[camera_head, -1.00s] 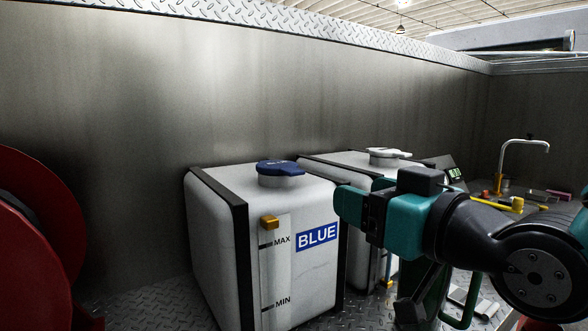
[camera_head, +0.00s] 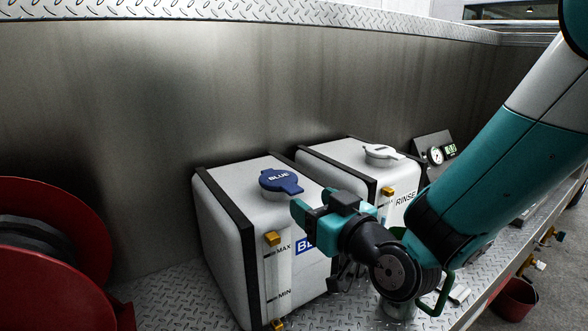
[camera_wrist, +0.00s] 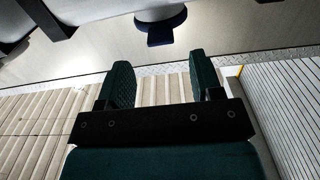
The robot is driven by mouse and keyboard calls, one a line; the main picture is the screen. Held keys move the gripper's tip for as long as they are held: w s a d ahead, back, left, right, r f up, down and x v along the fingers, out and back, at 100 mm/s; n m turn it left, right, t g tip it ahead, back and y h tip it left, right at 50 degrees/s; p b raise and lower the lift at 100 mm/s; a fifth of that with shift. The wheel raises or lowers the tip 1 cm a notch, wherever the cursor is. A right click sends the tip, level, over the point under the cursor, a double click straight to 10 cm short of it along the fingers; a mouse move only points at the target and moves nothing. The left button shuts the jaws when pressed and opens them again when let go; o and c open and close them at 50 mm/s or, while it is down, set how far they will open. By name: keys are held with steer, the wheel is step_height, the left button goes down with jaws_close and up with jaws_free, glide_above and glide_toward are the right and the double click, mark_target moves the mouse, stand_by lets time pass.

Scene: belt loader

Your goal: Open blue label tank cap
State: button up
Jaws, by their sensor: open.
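The blue cap (camera_head: 281,181), lettered BLUE, sits closed on top of the white tank (camera_head: 230,225) with the blue label (camera_head: 305,246). The cap's tab points to the lower right. My gripper (camera_head: 297,210) is in front of the tank's upper right edge, near the cap and a little to its right, and is not touching it. The label is partly hidden behind my gripper. In the wrist view, my gripper's two fingers (camera_wrist: 151,85) stand apart with nothing between them. The cap with its tab (camera_wrist: 160,28) shows beyond the fingertips, upper centre.
A second white tank marked RINSE (camera_head: 340,158) with a white cap (camera_head: 381,152) stands to the right. A red hose reel (camera_head: 60,215) is at the left. A metal wall (camera_head: 150,110) rises behind the tanks. A gauge panel (camera_head: 436,150) stands at the right.

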mark_target(299, 190)
steer(key=p+x, duration=0.4)
steer(key=x, duration=0.1)
steer(key=shift+r, duration=0.3)
steer(key=shift+w+a+f+p, duration=0.35)
steer(key=shift+w+a+p, duration=0.2)
steer(key=shift+w+p, duration=0.25)
steer(key=shift+s, duration=0.1)
steer(key=shift+c, duration=0.4)
steer(key=shift+r, duration=0.15)
jaws_close()
